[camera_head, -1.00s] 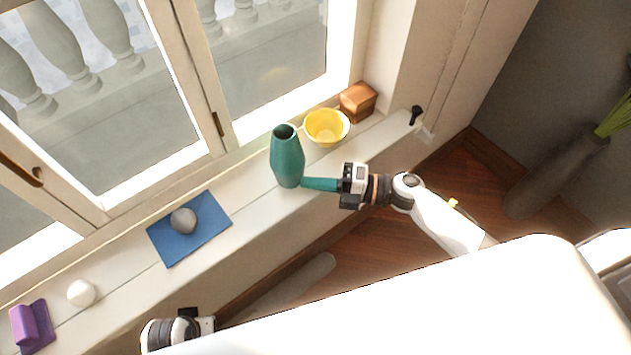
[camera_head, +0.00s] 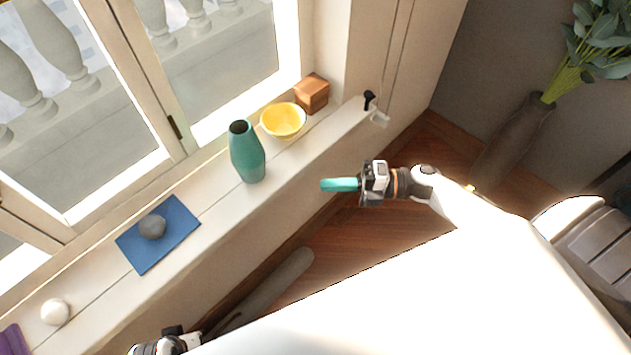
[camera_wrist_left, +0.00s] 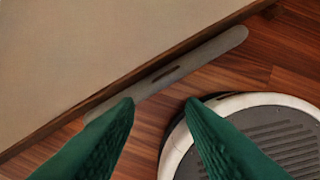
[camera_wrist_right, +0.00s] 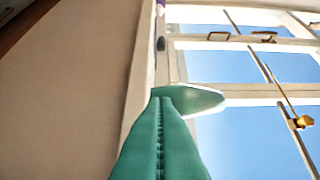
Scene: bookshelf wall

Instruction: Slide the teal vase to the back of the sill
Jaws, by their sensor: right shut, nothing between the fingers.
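The teal vase (camera_head: 247,155) stands upright on the white sill (camera_head: 215,210), with a strip of bare sill between its base and the front edge. My right gripper (camera_head: 326,185) has its teal fingers shut and empty, to the right of the vase with a clear gap. In the right wrist view the shut fingers (camera_wrist_right: 160,112) point toward the vase (camera_wrist_right: 198,98), partly hidden by their tips. My left gripper is low at the left in the head view (camera_head: 172,344). In the left wrist view its fingers (camera_wrist_left: 158,104) are apart and empty above the floor.
A yellow bowl (camera_head: 283,121) and a wooden box (camera_head: 312,94) stand right of the vase. A blue mat (camera_head: 140,247) with a grey stone (camera_head: 152,227), a white ball (camera_head: 55,312) and a purple object (camera_head: 10,340) are to its left. The window (camera_head: 175,130) bounds the sill behind.

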